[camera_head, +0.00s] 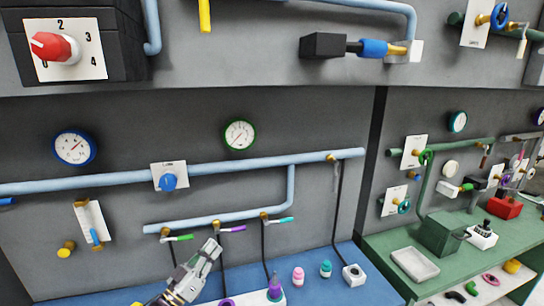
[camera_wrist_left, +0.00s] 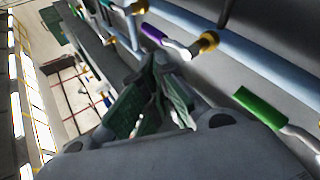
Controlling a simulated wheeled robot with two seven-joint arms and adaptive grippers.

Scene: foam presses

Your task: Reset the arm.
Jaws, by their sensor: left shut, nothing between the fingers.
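My left gripper (camera_head: 211,248) comes up from the bottom of the head view, over the blue bench in front of the grey panel. It is shut and empty, with its tip close to the low pipe with the small valve levers. In the left wrist view the closed fingers (camera_wrist_left: 165,65) point toward the pipe, with the purple lever (camera_wrist_left: 153,33) just beyond them and the green lever (camera_wrist_left: 258,107) to the right. In the head view the green lever (camera_head: 180,238) is left of the gripper tip and the purple lever (camera_head: 231,228) right of it. My right gripper is not in view.
A blue pipe (camera_head: 110,183) crosses the panel with two gauges above. On the blue bench stand a pink bottle (camera_head: 298,277), a teal bottle (camera_head: 325,269) and a purple-topped bottle (camera_head: 275,290). A green bench (camera_head: 375,246) with a white tray (camera_head: 414,264) is to the right.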

